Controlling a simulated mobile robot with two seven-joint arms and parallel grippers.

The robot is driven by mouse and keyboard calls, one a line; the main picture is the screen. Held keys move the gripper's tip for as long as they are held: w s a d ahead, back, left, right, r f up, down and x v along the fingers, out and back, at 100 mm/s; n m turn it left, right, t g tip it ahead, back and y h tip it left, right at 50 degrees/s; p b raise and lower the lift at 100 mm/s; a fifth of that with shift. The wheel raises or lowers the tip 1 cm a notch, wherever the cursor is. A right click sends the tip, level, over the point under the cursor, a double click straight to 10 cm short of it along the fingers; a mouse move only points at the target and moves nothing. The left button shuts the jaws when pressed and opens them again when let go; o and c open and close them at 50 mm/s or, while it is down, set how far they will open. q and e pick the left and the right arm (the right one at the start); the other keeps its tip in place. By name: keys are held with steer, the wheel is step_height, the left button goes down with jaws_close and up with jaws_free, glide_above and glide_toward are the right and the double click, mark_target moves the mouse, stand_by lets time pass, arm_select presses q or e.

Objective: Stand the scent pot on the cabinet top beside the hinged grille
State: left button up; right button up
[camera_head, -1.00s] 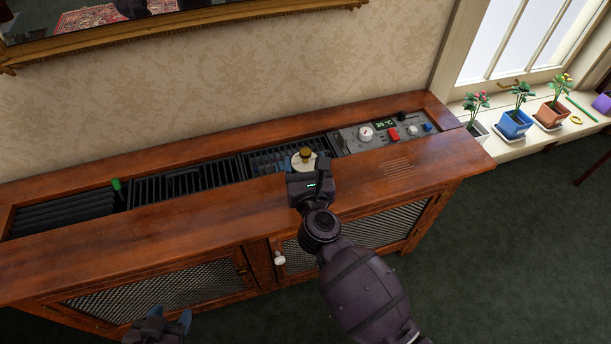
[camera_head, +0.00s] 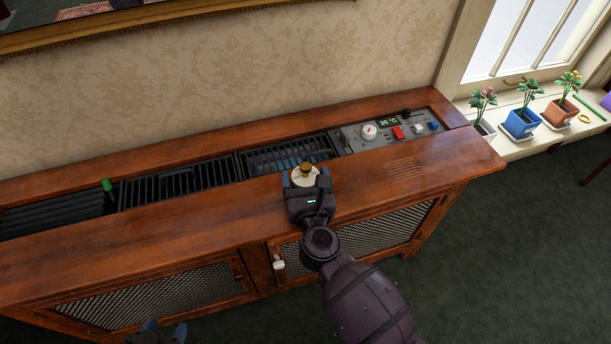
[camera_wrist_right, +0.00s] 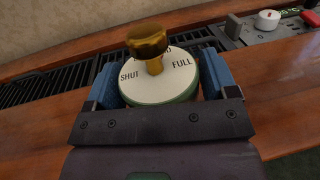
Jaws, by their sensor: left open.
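The scent pot (camera_head: 304,174) has a white round lid marked SHUT and FULL, a brass knob and a green lower edge. It also shows in the right wrist view (camera_wrist_right: 160,86). My right gripper (camera_head: 304,183) has its blue fingers on both sides of the pot. The pot is over the front wooden strip of the cabinet top (camera_head: 225,205), in front of the black grille (camera_head: 290,156); I cannot tell whether its base touches the wood. Which grille section is hinged is unclear. My left gripper (camera_head: 163,332) is open and empty at the bottom edge, partly cut off.
A control panel (camera_head: 385,132) with a dial, red switch and display sits right of the grille. A green knob (camera_head: 107,185) stands at the left. Potted plants (camera_head: 521,122) line the windowsill. The wooden strip left and right of the pot is clear.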

steer(key=shift+o, duration=1.1)
steer(key=shift+r, duration=0.1)
steer(key=shift+s+r, duration=0.1)
steer(key=shift+r, duration=0.15)
steer(key=s+d, duration=0.1)
steer(key=s, duration=1)
steer(key=shift+s+d, duration=0.35)
steer(key=shift+d, duration=0.05)
steer(key=shift+f, duration=0.1)
